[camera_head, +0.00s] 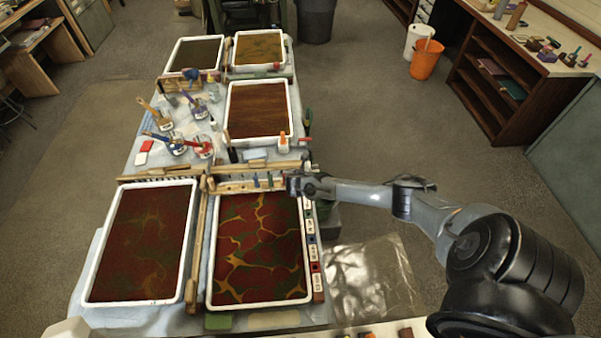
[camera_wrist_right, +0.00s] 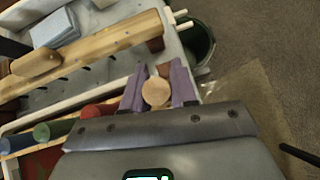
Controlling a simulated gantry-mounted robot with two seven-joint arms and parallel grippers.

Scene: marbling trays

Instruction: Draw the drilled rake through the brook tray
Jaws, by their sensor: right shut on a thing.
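My right gripper (camera_head: 294,185) is at the far right corner of the near right tray (camera_head: 210,262), which holds dark red liquid with yellow veins. In the right wrist view its purple fingers (camera_wrist_right: 157,90) are shut on a round wooden knob (camera_wrist_right: 155,92). What the knob belongs to is mostly hidden. A long wooden bar (camera_wrist_right: 95,58) with a wooden handle lies beyond the fingers. The near left tray (camera_head: 92,275) holds dark red and green liquid with faint veins. I cannot tell which tray is the brook tray. My left gripper is not in view.
Behind lie several other trays, including a brown one (camera_head: 291,110). Jars with brushes (camera_head: 178,143) stand left of it. Red, green and blue handles (camera_wrist_right: 70,135) lie left of my fingers. A clear plastic sheet (camera_head: 375,280) lies right of the near trays.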

